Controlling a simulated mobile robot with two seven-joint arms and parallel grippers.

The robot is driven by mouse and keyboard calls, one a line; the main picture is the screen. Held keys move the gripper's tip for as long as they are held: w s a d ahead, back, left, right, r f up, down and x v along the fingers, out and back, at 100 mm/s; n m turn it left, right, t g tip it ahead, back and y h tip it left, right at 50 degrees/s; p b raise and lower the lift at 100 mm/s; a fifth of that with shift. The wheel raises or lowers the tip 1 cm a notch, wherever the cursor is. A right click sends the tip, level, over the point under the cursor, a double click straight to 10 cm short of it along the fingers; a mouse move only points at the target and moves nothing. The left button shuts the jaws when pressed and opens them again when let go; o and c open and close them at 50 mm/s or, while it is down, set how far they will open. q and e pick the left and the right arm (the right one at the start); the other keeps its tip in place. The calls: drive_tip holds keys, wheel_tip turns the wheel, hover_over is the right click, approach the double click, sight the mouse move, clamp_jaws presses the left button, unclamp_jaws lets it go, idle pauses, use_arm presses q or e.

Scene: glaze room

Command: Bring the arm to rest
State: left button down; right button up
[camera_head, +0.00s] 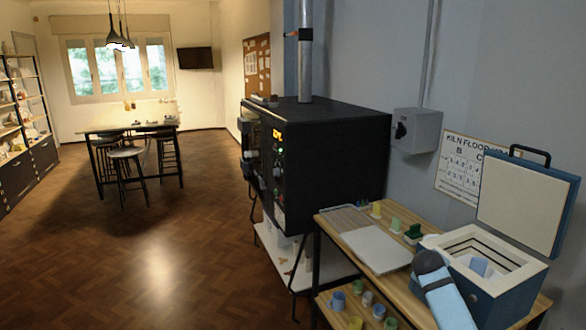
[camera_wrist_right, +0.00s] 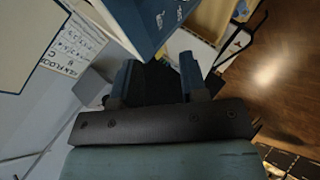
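My right arm (camera_head: 445,295) reaches in from the bottom right of the head view. It is in front of the small blue box kiln (camera_head: 500,290), whose lid (camera_head: 525,205) stands open. A light blue piece (camera_head: 480,266) lies inside the kiln. In the right wrist view my right gripper (camera_wrist_right: 158,80) has its two blue fingers apart, and I see nothing held between them. The blue kiln (camera_wrist_right: 150,22) shows just beyond the fingers; I cannot tell the exact gap. My left gripper is not in view.
A wooden shelf table (camera_head: 335,230) carries a pale board (camera_head: 380,248) and small coloured pieces, with several cups on its lower shelf. A large black kiln (camera_head: 335,150) stands behind it. The floor (camera_head: 160,270) to the left is clear up to the far table (camera_head: 130,130) with stools.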

drive_tip(key=s+a+f+t+y, duration=0.1)
drive_tip(key=s+a+f, duration=0.2)
drive_tip(key=s+f, duration=0.35)
drive_tip(key=s+a+f+y, duration=0.2)
drive_tip(key=s+a+f, duration=0.1)
drive_tip(key=s+f, duration=0.35)
drive_tip(key=s+a+f+t+y, duration=0.1)
drive_tip(key=s+a+f, duration=0.35)
drive_tip(key=s, duration=0.25)
drive_tip(key=s+a+f+m+y, duration=0.1)
drive_tip(key=s+a, duration=0.3)
drive_tip(key=s, duration=0.9)
drive_tip(key=s+a+f+m+t+y, duration=0.1)
drive_tip(key=s+a+m+y, duration=0.1)
drive_tip(key=s, duration=1)
drive_tip(key=shift+s+a+f+y, duration=0.2)
drive_tip(key=shift+s+a+y, duration=0.15)
drive_tip(key=shift+a+y, duration=0.6)
